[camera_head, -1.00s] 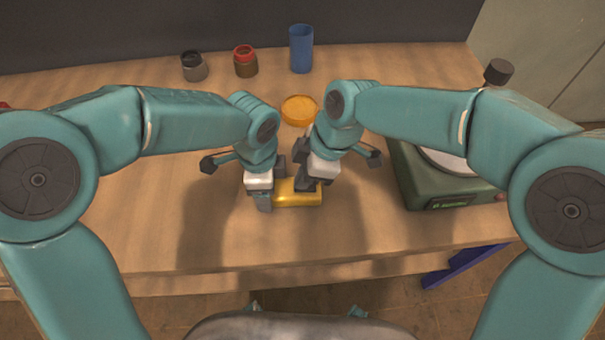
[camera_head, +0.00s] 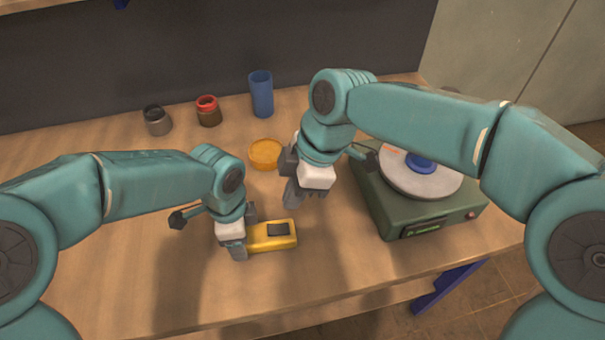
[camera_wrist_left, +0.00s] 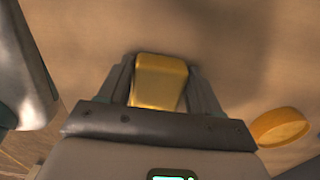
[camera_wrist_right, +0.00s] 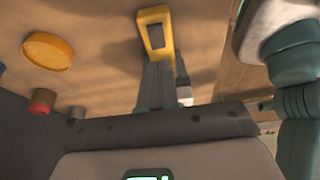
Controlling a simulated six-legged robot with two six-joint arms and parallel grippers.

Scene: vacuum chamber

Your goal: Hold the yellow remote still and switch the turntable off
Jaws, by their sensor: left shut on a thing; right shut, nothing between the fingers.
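The yellow remote (camera_head: 255,241) lies on the table with a dark patch on its top face. My left gripper (camera_head: 240,250) is shut on its left end; the left wrist view shows the remote (camera_wrist_left: 158,82) between the two fingers. My right gripper (camera_head: 293,200) is shut and empty, raised above the table to the upper right of the remote. The remote (camera_wrist_right: 155,34) also shows beyond the right fingertips in the right wrist view. The green turntable (camera_head: 408,222) stands to the right, with a light disc and blue centre on top and a small red part at its front right corner.
An orange round dish (camera_head: 265,154) sits behind the grippers. A blue cup (camera_head: 261,94), a red-topped jar (camera_head: 208,112) and a grey jar (camera_head: 157,121) stand along the back. Bare table lies between the remote and the turntable.

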